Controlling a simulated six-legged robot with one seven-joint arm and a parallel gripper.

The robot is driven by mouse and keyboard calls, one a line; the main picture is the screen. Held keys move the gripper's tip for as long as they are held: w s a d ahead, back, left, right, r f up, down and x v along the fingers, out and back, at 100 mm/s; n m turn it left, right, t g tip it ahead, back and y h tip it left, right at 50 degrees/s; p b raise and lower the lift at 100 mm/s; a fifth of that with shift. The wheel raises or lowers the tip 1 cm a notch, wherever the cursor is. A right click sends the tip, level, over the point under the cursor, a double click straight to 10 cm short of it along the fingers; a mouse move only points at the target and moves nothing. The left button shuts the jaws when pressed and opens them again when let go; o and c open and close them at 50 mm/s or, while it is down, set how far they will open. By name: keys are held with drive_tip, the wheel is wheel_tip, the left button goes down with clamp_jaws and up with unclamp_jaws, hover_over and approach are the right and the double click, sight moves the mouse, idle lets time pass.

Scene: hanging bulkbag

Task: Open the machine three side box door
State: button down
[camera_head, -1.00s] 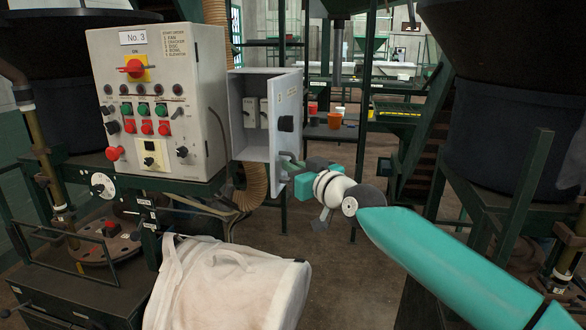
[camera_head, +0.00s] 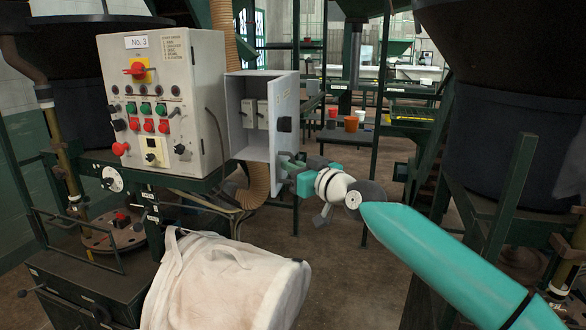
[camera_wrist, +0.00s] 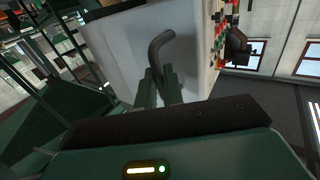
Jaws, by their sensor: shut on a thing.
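The number three control panel (camera_head: 165,100) stands at the left in the head view. The grey side box (camera_head: 236,120) on its right stands open, its switch gear showing. Its door (camera_head: 285,105) stands swung out to the right, with a dark latch on its face. My gripper (camera_head: 288,160) is at the lower part of the door, on the face turned away from the box. In the wrist view my gripper's green fingers (camera_wrist: 160,88) are shut on the bent grey handle (camera_wrist: 160,45) in front of the pale door. The exact finger contact is small and partly hidden.
Dark green frame posts (camera_head: 508,205) and a black hopper (camera_head: 500,130) stand at the right. Buckets (camera_head: 351,124) stand farther back. Open floor shows beyond the bag.

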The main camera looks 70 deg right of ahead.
drive_tip(key=shift+w+a, duration=0.1)
drive_tip(key=shift+w, duration=0.1)
drive_tip(key=shift+s, duration=0.15)
idle(0.3)
drive_tip(key=c, duration=1.5)
unclamp_jaws()
drive_tip(key=shift+c, duration=0.2)
drive_tip(key=v, duration=1.3)
drive_tip(key=shift+s, duration=0.25)
drive_tip(key=shift+a, duration=0.1)
